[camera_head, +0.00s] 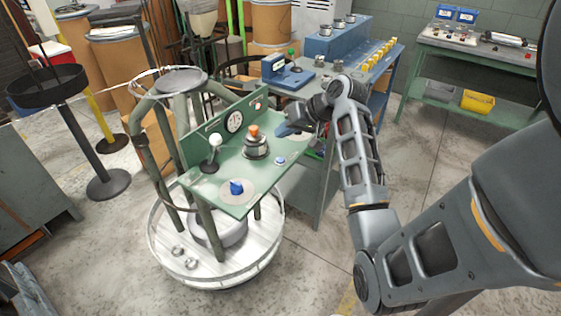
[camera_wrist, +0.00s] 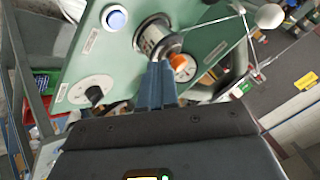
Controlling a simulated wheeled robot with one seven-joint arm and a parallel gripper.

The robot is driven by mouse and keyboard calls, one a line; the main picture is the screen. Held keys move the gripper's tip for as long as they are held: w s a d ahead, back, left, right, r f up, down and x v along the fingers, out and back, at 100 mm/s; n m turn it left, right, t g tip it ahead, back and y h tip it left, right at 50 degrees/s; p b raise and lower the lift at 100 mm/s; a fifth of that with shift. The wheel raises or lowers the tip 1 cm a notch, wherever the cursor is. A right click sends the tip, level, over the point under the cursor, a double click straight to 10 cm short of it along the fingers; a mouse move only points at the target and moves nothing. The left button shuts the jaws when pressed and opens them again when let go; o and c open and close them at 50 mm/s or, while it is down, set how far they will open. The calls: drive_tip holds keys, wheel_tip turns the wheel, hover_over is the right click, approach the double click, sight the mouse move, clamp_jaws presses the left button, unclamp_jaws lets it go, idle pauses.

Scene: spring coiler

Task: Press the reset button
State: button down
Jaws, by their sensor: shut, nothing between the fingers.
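A small round blue button (camera_head: 280,161) sits on the green panel's right part; it is the likely reset button, but its label cannot be read. In the wrist view a round button with a pale blue face and dark blue ring (camera_wrist: 115,17) shows at the upper left. My gripper (camera_head: 283,131) is above the panel's far right edge, behind the blue button and apart from it. In the wrist view its blue fingers (camera_wrist: 158,66) are together and empty, in front of a silver cylinder with an orange knob (camera_wrist: 178,62), below and right of the button.
The green panel (camera_head: 262,183) also bears a lever with a white ball (camera_head: 215,140), an orange-topped cylinder (camera_head: 255,147), a gauge (camera_head: 234,122) and a blue knob on a pale disc (camera_head: 236,187). A blue-grey workbench (camera_head: 345,75) stands behind. Open floor lies in front.

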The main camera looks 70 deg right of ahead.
drive_tip(key=b, duration=0.3)
hover_over(284, 160)
wheel_tip(284, 160, down, 4)
drive_tip(key=shift+f, duration=0.1)
drive_tip(key=shift+f+b, duration=0.45)
drive_tip(key=shift+f, duration=0.55)
drive_tip(key=shift+f, duration=0.15)
idle(0.9)
drive_tip(key=shift+f, duration=0.25)
drive_tip(key=shift+f, duration=0.4)
idle(0.6)
drive_tip(key=shift+r+p, duration=0.85)
drive_tip(key=shift+p, duration=0.1)
